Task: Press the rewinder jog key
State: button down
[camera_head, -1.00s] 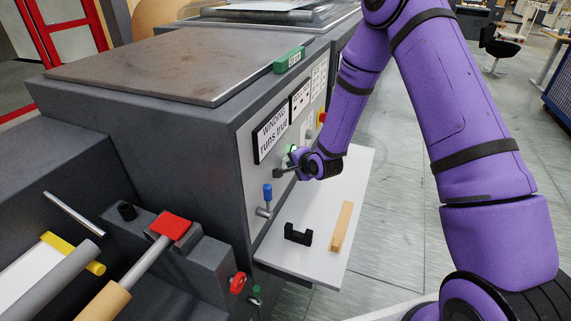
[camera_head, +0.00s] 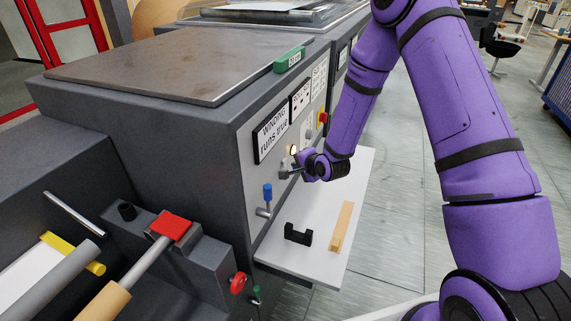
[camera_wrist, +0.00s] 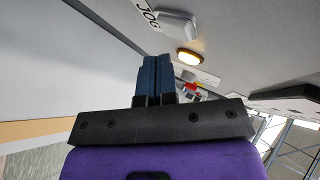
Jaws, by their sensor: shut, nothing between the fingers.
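The jog key is a pale, flat block (camera_wrist: 168,25) in the wrist view, beside a label (camera_wrist: 148,15) reading JOG on the grey panel. My gripper (camera_wrist: 157,60) has its two dark blue fingers shut together and empty. In the wrist view the fingertips appear just below the key, with a visible gap in the picture. In the head view my gripper (camera_head: 284,173) is beside the machine's front panel, below a lamp. That lamp (camera_head: 293,150) glows yellowish, and an amber lit lamp (camera_wrist: 188,57) shows in the wrist view. The key is not clear in the head view.
A blue-tipped lever (camera_head: 267,193) is on the panel left of my gripper. Below, a pale shelf (camera_head: 300,262) holds a black bracket (camera_head: 298,235) and a wooden bar (camera_head: 341,227). A sign (camera_head: 271,134) reads "WINDING runs true". A red knob (camera_head: 323,117) sits farther along.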

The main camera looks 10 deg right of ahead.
jog(key=shift+s+d, duration=0.7)
jog(key=shift+d, duration=0.3)
jog(key=shift+s+d, duration=0.7)
jog(key=shift+d, duration=0.25)
jog(key=s+d+r+n+g+h, duration=0.1)
jog(key=s+d+r+n+h, duration=0.3)
jog(key=r, duration=0.8)
jog(key=s+r+n+g, duration=0.25)
jog(key=s+r, duration=0.25)
jog(key=r, duration=0.8)
jog(key=s+r+n+g, duration=0.1)
jog(key=s+r+n, duration=0.2)
jog(key=s, duration=1)
jog(key=s+d+r+n+g, duration=0.1)
jog(key=s+r+n, duration=0.2)
jog(key=s+r, duration=0.6)
jog(key=s, duration=0.5)
jog(key=shift+s, duration=0.25)
